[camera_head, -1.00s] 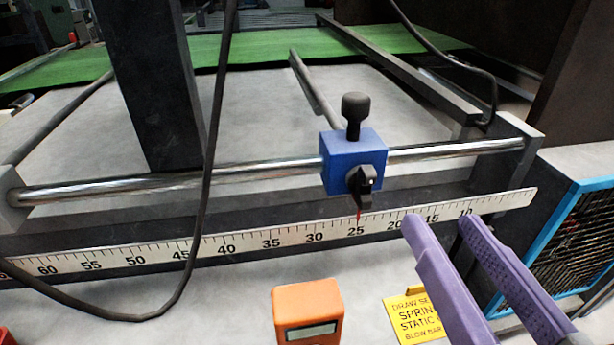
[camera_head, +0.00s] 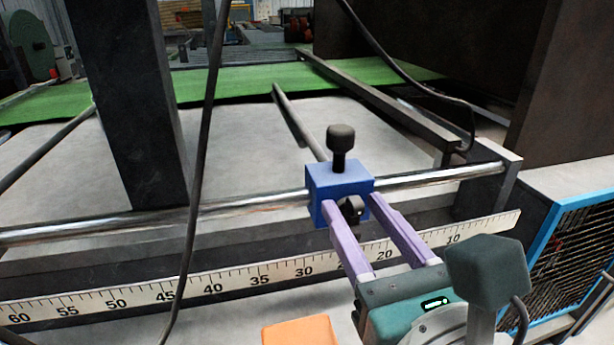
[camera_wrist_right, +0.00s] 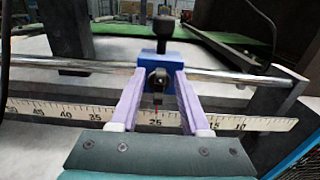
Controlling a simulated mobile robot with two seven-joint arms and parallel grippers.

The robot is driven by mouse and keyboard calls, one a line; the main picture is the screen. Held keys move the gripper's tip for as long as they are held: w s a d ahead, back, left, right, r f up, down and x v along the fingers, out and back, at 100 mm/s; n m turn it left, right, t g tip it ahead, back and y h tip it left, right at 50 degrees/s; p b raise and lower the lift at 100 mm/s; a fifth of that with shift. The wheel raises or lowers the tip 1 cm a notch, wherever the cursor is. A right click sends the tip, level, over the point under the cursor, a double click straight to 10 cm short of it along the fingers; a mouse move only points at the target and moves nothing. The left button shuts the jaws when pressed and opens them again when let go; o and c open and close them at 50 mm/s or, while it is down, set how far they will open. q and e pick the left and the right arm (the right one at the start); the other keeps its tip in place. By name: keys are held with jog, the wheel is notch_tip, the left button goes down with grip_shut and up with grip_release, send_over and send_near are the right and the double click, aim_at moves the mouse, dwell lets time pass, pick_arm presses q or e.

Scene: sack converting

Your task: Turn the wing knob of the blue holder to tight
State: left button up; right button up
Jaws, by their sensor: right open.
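The blue holder (camera_head: 339,181) sits on the shiny horizontal rod, with a black knobbed post (camera_head: 340,147) standing on its top. Its black wing knob (camera_head: 352,209) is on the front face. My right gripper (camera_head: 351,201) is open, with its purple fingers on either side of the wing knob. Whether the fingertips touch the blue holder (camera_wrist_right: 170,73) I cannot tell. My left gripper is not in view.
A white scale (camera_head: 262,278) runs below the shiny rod (camera_head: 250,207). A black cable (camera_head: 203,150) hangs in front of the rod at left. An orange device (camera_head: 298,332) is at the bottom edge. A blue-framed grille (camera_head: 570,250) stands at right.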

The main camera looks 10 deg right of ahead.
grip_shut()
dwell(0.3)
jog(key=shift+m, duration=0.4)
jog(key=m+b, duration=0.2)
jog(key=shift+d+f+m, duration=0.15)
jog(key=shift+d+m, duration=0.05)
jog(key=shift+m, duration=0.2)
jog(key=shift+d+f+m+b, duration=0.15)
jog(key=shift+m+b, duration=0.9)
jog(key=shift+m, duration=1.3)
jog(key=shift+d+f+m+b, duration=0.15)
jog(key=shift+m+b, duration=0.85)
jog(key=shift+m, duration=1.4)
jog(key=shift+d+f+m+b, duration=0.15)
jog(key=shift+m+b, duration=0.9)
jog(key=shift+m, duration=1.3)
